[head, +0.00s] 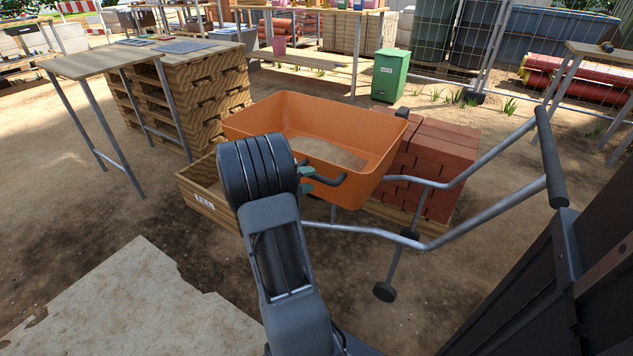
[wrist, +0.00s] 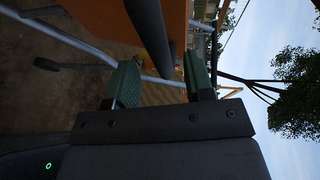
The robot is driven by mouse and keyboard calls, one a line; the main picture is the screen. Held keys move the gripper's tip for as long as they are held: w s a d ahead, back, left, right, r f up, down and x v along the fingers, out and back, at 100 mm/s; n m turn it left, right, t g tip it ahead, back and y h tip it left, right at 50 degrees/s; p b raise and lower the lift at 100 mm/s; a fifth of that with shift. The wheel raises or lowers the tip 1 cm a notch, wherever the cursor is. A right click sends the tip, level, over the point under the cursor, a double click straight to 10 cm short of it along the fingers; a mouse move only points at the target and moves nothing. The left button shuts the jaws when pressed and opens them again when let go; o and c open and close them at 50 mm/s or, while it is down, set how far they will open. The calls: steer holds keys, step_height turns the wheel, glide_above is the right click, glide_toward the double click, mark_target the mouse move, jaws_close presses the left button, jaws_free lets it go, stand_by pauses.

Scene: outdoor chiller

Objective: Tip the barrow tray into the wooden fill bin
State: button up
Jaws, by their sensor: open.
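The orange barrow tray (head: 345,185) sits upright on its grey tube frame, with some sandy material in its bottom. The wooden fill bin (head: 205,207), with a white label, stands on the ground at its left, partly hidden behind my arm. A dark grip (head: 328,181) sticks out from the tray's near side. My gripper (head: 306,179) is open at this grip. In the wrist view, the dark grip (wrist: 150,35) reaches in between the two green fingertips (wrist: 162,84). I cannot tell whether either finger touches it. The orange tray wall (wrist: 100,18) is just beyond.
The barrow's handles (head: 470,225) reach to the right, towards a dark panel. A stack of red bricks (head: 435,155) stands behind the barrow. Stacked pallets (head: 190,95) and a table (head: 100,62) are at the back left. A pale sheet (head: 130,305) lies on the ground at front left.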

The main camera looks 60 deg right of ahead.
mark_target(313, 177)
steer(key=shift+b+x, duration=0.4)
steer(key=shift+x, duration=1.5)
steer(key=shift+c, duration=0.4)
jaws_close()
